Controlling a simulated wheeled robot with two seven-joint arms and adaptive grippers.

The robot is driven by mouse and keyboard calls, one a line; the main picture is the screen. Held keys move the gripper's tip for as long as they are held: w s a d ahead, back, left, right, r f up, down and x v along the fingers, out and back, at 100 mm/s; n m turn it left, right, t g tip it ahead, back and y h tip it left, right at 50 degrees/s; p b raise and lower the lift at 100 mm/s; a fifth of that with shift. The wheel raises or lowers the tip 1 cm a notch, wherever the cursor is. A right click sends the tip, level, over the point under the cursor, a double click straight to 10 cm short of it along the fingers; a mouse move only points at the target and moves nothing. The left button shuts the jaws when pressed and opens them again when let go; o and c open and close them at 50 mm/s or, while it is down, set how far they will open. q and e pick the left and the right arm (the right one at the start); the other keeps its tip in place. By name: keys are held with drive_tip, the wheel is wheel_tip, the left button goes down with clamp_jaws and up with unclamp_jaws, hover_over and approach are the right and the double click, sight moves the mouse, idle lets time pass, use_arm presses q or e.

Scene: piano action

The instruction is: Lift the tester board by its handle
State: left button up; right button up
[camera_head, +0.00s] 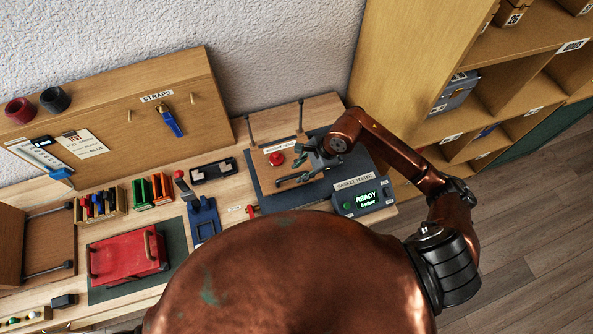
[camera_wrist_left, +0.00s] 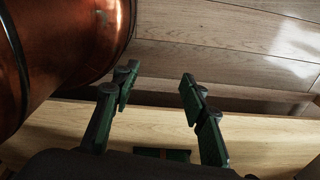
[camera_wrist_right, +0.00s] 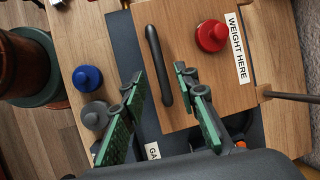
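The tester board (camera_wrist_right: 187,40) is a wooden plate with a black bar handle (camera_wrist_right: 155,50), a red knob (camera_wrist_right: 211,36) and a "WEIGHT HERE" label. In the head view the board (camera_head: 268,158) lies at the back of the bench, partly hidden by my right gripper (camera_head: 310,168). In the right wrist view my right gripper (camera_wrist_right: 158,76) is open, with a finger on each side of the handle and gaps visible. I cannot tell how far above it the fingers are. My left gripper (camera_wrist_left: 158,77) is open and empty near a wooden edge; the head view does not show it.
The gasket tester box (camera_head: 362,197) reads "READY 0 mbar" in front of the board. Blue (camera_wrist_right: 87,78) and grey (camera_wrist_right: 95,115) knobs stand beside it. A red case (camera_head: 125,257), blue fixture (camera_head: 204,220) and strap panel (camera_head: 120,105) are leftward. A shelf (camera_head: 500,85) stands right.

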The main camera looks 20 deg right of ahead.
drive_tip(key=shift+w+a+f, duration=0.2)
drive_tip(key=shift+a+f, duration=0.05)
drive_tip(key=shift+f, duration=0.3)
drive_tip(key=shift+a+f, duration=0.15)
drive_tip(key=shift+f, duration=0.15)
drive_tip(key=shift+a+f, duration=0.1)
drive_tip(key=shift+f, duration=0.15)
drive_tip(key=c, duration=0.8)
use_arm(q)
drive_tip(key=shift+w+r, duration=0.25)
drive_tip(key=shift+w, duration=0.6)
use_arm(e)
clamp_jaws()
use_arm(q)
drive_tip(key=shift+w, duration=0.15)
